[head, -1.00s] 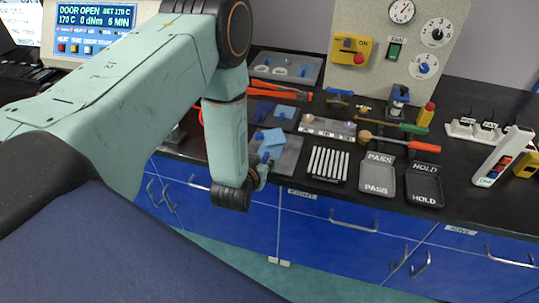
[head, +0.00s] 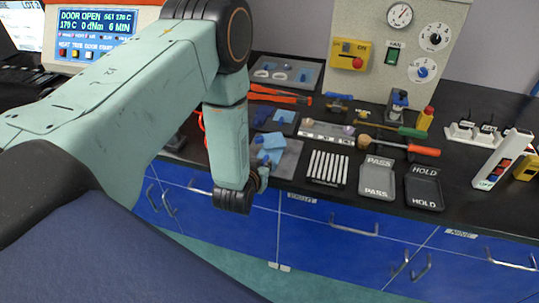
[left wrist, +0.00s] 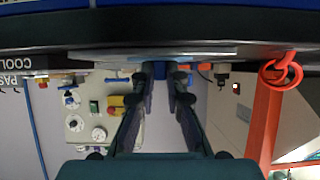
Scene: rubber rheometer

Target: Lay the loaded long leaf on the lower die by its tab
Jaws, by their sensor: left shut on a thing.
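My left gripper (head: 262,172) hangs low in front of the bench, partly hidden behind its own wrist. It is shut, and a small blue thing, apparently the leaf's tab (left wrist: 160,68), shows between its fingertips in the left wrist view (left wrist: 165,74). A light blue leaf (head: 272,141) shows just above the gripper in the head view, over a grey mat (head: 290,160). I cannot tell whether it touches the mat. The rheometer (head: 148,14) stands at the back left with its display reading DOOR OPEN. My arm hides the lower die. My right gripper is not in view.
A rack of white sticks (head: 327,168), a PASS tray (head: 377,178) and a HOLD tray (head: 424,187) lie along the front edge. Behind are a metal block (head: 327,131), orange-handled tools (head: 278,94) and a back tray (head: 286,72). The bench is crowded here.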

